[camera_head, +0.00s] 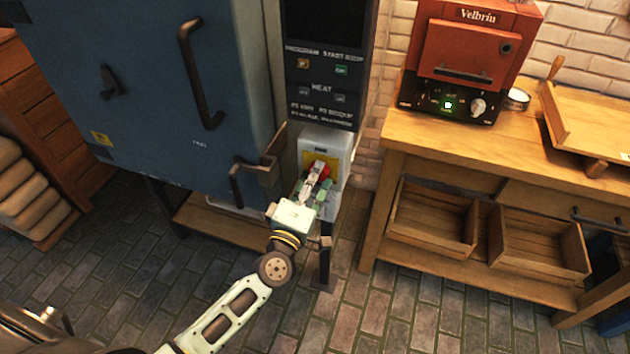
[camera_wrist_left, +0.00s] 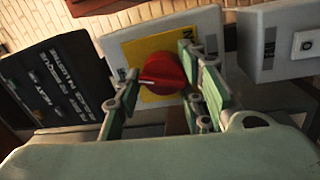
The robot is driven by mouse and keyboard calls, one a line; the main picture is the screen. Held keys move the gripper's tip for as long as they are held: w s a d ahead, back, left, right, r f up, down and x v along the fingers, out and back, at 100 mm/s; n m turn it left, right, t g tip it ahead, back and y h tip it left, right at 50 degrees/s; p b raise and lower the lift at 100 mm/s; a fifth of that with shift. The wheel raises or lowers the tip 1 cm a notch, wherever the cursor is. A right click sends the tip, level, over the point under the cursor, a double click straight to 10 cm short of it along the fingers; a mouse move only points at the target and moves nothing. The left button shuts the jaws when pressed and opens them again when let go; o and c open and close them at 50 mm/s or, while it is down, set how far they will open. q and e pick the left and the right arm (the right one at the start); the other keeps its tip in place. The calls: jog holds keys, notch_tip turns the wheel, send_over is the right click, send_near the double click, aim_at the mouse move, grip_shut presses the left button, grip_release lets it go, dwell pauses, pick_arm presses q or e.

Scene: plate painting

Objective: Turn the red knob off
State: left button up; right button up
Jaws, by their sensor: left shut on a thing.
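The red knob (camera_head: 320,168) sits on a yellow plate of a light grey switch box (camera_head: 341,143), low on the front of the blue kiln. In the left wrist view the red knob (camera_wrist_left: 163,74) shows a white pointer mark toward the left, with the yellow plate (camera_wrist_left: 150,48) around it. My left gripper (camera_head: 313,180) is at the knob, its green-padded fingers (camera_wrist_left: 160,85) on either side and closed on it. The finger contact is partly hidden in the head view. My right gripper does not show.
The blue kiln (camera_head: 150,90) with black handles stands left of the box, and a dark control panel (camera_head: 320,85) is above it. A wooden workbench (camera_head: 440,135) with a red oven (camera_head: 470,50) stands to the right. Brick floor (camera_head: 390,320) is clear in front.

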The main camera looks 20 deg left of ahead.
pick_arm(q)
jog(key=shift+n+y+b, duration=0.4)
jog(key=shift+n, duration=1.5)
jog(key=shift+r, duration=0.15)
jog(key=o, duration=0.9)
jog(key=shift+o, duration=0.2)
jog(key=s+f, duration=0.1)
jog(key=s, duration=1.1)
jog(key=shift+a+f, duration=0.15)
jog(key=shift+f, duration=0.15)
